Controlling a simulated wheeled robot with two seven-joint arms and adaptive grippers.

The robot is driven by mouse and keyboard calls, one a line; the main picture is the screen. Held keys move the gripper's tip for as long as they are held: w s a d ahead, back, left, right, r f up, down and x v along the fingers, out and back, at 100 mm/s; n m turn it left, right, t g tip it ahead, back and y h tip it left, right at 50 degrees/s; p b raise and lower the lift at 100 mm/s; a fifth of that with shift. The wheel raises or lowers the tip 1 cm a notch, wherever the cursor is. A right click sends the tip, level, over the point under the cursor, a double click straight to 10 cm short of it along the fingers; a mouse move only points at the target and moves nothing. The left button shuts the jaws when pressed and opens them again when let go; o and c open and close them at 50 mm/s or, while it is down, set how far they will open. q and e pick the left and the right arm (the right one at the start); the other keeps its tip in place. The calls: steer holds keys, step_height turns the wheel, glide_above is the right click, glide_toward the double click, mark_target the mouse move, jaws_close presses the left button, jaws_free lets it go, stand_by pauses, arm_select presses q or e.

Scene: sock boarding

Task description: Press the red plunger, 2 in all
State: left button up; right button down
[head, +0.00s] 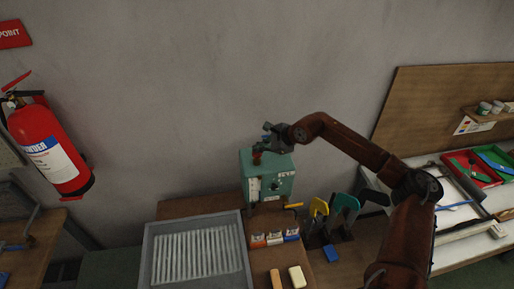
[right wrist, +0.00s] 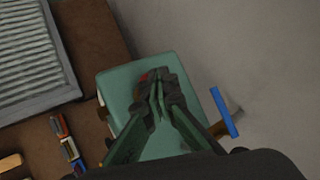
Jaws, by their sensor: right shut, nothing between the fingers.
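The teal box (head: 268,178) stands at the back of the brown bench, with a light panel and a dial on its front. The red plunger (head: 257,157) shows as a small red piece on top of the box, mostly hidden by my right gripper. My right gripper (head: 262,150) is shut and empty, pointing down over the top of the box. In the right wrist view the shut fingertips (right wrist: 158,84) lie over the teal top (right wrist: 118,88), with a bit of red (right wrist: 144,76) beside them. I cannot tell whether they touch the plunger. My left gripper is not in view.
A grey ribbed tray (head: 150,255) lies left of the box. Small orange and blue packs (head: 274,239), blocks (head: 297,276) and upright yellow and green boards (head: 345,205) stand near the box. A white table with tools (head: 465,225) is at right.

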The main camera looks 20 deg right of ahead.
mark_target(255, 154)
steer(key=shift+r+p, duration=0.65)
steer(key=shift+r, duration=1.25)
steer(key=shift+r+p, duration=1.15)
steer(key=shift+r, duration=1.35)
step_height(255, 154, up, 4)
steer(key=p, duration=0.4)
steer(key=shift+f, duration=0.1)
steer(key=shift+f, duration=0.15)
